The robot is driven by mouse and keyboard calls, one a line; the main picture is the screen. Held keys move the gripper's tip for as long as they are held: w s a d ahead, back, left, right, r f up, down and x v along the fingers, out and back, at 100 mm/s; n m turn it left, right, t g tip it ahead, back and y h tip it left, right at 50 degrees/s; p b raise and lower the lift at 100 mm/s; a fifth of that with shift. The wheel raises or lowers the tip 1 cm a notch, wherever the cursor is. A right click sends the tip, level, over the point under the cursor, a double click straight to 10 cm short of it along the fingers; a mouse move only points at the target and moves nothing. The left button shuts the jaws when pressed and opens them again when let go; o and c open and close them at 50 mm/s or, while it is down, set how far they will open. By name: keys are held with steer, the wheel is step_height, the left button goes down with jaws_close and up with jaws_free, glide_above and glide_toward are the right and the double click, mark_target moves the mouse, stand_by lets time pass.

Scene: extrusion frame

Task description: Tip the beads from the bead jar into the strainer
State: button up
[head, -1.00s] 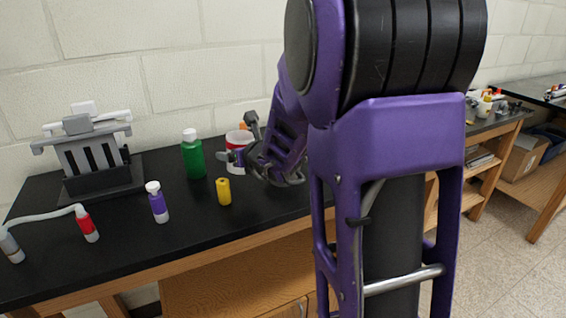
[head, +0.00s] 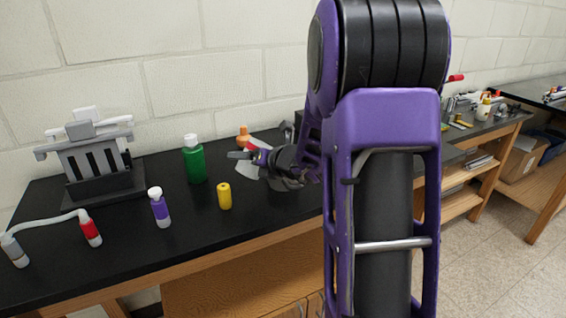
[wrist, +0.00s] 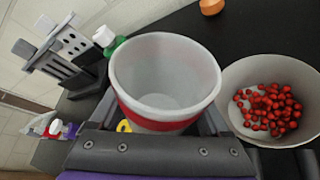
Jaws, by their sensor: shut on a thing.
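My gripper (head: 263,150) is shut on the bead jar (wrist: 165,78), a white cup with a red band. In the wrist view I look into the jar and see no beads inside. In the head view the jar is mostly hidden by my gripper and looks tilted. The strainer (wrist: 238,75), a pale round bowl, stands on the bench just right of the jar in the wrist view. Many red beads (wrist: 270,108) lie in it. In the head view my gripper and arm hide most of the strainer.
A green bottle (head: 195,162), an orange flask (head: 243,137), a yellow bottle (head: 224,197) and a purple bottle (head: 160,210) stand left of my gripper. A grey rack (head: 95,165) is at the far left. The black bench top is clear between them.

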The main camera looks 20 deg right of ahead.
steer(key=shift+w+d+r+p, duration=0.1)
steer(key=shift+d+r+p, duration=0.1)
steer(key=shift+r+p, duration=0.4)
steer(key=shift+m, duration=0.3)
steer(key=shift+r+m+y+p, duration=0.3)
steer(key=shift+y+p, duration=0.1)
steer(key=shift+p, duration=0.45)
steer(key=shift+f, duration=0.2)
steer(key=shift+a+f+m+y+p, duration=0.1)
steer(key=shift+f+m+y+p, duration=0.25)
steer(key=shift+m, duration=0.3)
steer(key=shift+f+m+y+p, duration=0.1)
steer(key=shift+m+y+p, duration=0.2)
steer(key=shift+m+y, duration=0.25)
steer(key=shift+r+m+y+p, duration=0.3)
steer(key=shift+r+m+p, duration=0.2)
steer(key=shift+m+p, duration=0.25)
steer(key=shift+w+d+r+m+t+y+p, duration=0.1)
steer(key=shift+d+r+m+t+y+p, duration=0.3)
steer(key=shift+d+m, duration=0.35)
steer(key=shift+d+f+m+y+b, duration=0.3)
steer(key=shift+m+b, duration=0.15)
steer(key=shift+m, duration=0.15)
stand_by(0.7)
